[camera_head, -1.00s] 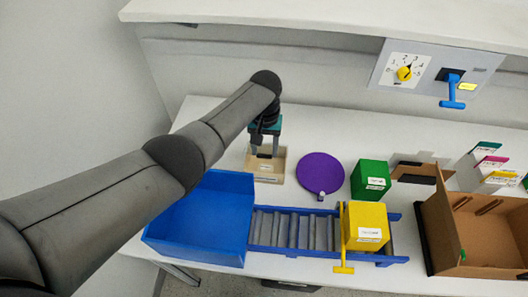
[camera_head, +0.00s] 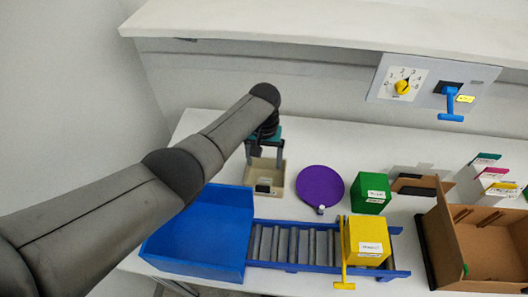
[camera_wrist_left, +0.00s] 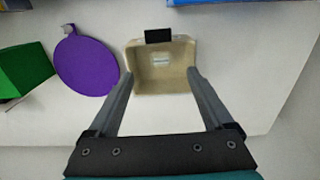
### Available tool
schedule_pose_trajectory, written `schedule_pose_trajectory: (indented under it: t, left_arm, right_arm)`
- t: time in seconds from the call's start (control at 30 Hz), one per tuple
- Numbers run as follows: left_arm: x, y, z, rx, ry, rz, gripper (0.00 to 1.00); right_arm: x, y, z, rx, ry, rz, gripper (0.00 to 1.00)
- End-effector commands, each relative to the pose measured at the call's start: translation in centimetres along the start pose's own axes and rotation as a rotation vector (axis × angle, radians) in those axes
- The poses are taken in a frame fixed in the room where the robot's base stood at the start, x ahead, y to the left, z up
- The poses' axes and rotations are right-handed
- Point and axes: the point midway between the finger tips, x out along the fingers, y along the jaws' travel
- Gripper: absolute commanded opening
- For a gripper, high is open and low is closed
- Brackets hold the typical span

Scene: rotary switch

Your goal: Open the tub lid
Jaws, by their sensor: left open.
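A small beige tub (camera_head: 282,181) stands on the table, and I look into its inside in the left wrist view (camera_wrist_left: 180,82). A black tab (camera_head: 263,189) is at its front edge, at the top edge in the wrist view (camera_wrist_left: 157,36). I cannot make out a separate lid covering it. My left gripper (camera_head: 265,154) points down just above the back part of the tub. In the wrist view its open fingers (camera_wrist_left: 160,77) appear on either side of the tub, with nothing between them; contact cannot be told. My right gripper is not in view.
A purple disc (camera_head: 320,185) and a green box (camera_head: 371,190) are right of the tub. A blue bin (camera_head: 202,225) and roller track (camera_head: 300,243) with a yellow box (camera_head: 367,238) lie in front. A switch panel (camera_head: 433,82) is on the back wall.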

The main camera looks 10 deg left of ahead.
Motion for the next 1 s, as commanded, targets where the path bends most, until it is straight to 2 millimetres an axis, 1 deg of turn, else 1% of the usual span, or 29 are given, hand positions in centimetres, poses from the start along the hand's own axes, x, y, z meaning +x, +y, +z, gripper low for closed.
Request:
schedule_pose_trajectory:
  t: [0.17, 0.27, 0.47, 0.6, 0.7, 0.83, 1.0]
  left_arm:
    - [-1.6, 0.0, 0.0, 0.001, 0.002, 0.001, 0.85]
    - [-3.3, 0.0, -0.1, 0.000, 0.003, 0.001, 0.85]
    - [-7.6, 0.0, -0.1, 0.000, 0.005, 0.002, 0.85]
    - [-10.8, 0.0, -0.1, 0.000, 0.007, 0.001, 0.85]
    - [-12.6, 0.0, -0.1, -0.001, 0.006, 0.001, 0.85]
    - [-14.3, 0.0, -0.1, -0.001, 0.006, 0.001, 0.85]
    - [-15.2, 0.0, 0.0, 0.000, 0.003, 0.000, 0.85]
  right_arm:
    - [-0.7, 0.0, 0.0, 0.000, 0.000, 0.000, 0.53]
    - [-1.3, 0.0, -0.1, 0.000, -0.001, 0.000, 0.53]
    - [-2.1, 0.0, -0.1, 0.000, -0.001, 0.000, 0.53]
    - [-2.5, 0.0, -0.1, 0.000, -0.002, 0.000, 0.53]
    - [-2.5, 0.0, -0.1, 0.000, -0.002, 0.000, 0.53]
    - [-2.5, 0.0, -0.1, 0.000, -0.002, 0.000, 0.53]
    - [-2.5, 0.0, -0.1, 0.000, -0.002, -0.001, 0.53]
